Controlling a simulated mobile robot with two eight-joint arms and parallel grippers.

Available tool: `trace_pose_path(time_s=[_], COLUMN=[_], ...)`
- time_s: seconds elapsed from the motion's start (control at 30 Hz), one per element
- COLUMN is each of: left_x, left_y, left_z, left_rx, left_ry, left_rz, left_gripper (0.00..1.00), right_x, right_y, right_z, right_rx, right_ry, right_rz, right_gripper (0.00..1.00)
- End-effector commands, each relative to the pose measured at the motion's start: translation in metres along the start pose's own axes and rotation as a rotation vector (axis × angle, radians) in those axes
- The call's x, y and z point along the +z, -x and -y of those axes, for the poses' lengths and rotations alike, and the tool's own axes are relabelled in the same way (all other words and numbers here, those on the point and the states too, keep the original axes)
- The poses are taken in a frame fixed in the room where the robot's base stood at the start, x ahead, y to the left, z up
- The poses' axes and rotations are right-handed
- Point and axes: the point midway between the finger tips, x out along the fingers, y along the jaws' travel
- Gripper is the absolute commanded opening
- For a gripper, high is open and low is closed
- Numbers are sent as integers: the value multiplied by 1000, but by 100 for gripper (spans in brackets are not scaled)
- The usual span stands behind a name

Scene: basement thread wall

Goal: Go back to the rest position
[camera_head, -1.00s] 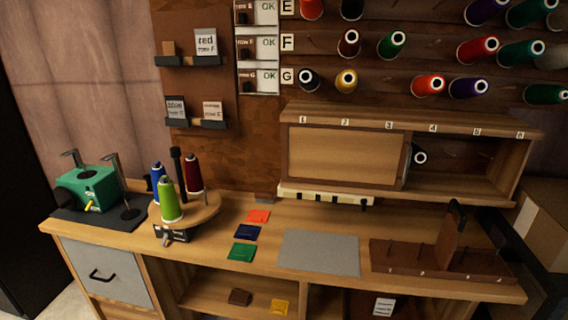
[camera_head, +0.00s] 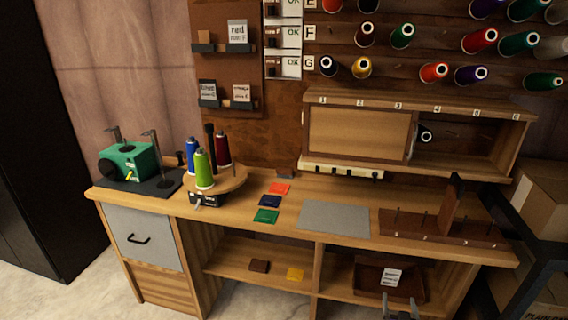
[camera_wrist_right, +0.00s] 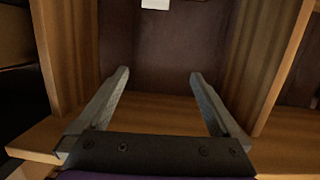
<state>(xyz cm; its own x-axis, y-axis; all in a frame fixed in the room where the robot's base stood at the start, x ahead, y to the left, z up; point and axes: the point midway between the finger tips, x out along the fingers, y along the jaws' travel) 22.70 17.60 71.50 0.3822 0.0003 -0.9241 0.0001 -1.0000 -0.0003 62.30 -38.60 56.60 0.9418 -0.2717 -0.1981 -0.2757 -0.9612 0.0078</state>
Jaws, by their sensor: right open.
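My right gripper (camera_head: 402,306) shows at the bottom edge of the head view, low in front of the workbench's lower shelf. In the right wrist view its two fingers (camera_wrist_right: 158,98) are spread apart with nothing between them. They face an open wooden compartment with a dark back. The workbench (camera_head: 330,190) stands in front of it. My left gripper is in neither view now.
A turntable (camera_head: 232,182) holds thread cones. A green winder (camera_head: 128,160) stands at the left. A grey mat (camera_head: 335,217) and a brown peg rack (camera_head: 400,227) lie on the bench. A brown tray (camera_head: 372,288) sits on the lower shelf. Cardboard boxes (camera_head: 545,200) stand at the right.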

Motion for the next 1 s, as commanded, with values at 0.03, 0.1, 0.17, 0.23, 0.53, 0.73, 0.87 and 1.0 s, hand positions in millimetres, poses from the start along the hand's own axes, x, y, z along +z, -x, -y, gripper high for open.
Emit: trace_pose_path(time_s=[0.03,0.1,0.17,0.23,0.53,0.73,0.87,1.0], left_x=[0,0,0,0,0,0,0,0], left_y=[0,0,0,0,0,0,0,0], left_z=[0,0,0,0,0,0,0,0], left_rx=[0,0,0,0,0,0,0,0], left_ry=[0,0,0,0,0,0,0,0], left_rz=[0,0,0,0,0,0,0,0], left_gripper=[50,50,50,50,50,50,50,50], right_x=[-18,-37,-52,-67,-111,-117,-111,-98], right_y=[7,18,30,47,148,234,295,355], right_z=[9,18,25,34,66,81,88,91], right_rx=[1,5,6,6,-21,-62,-98,-140], right_ry=[3,5,10,16,47,78,101,127], right_rz=[34,87,133,187,424,585,689,792], right_gripper=[100,100,100,100,100,100,100,100])
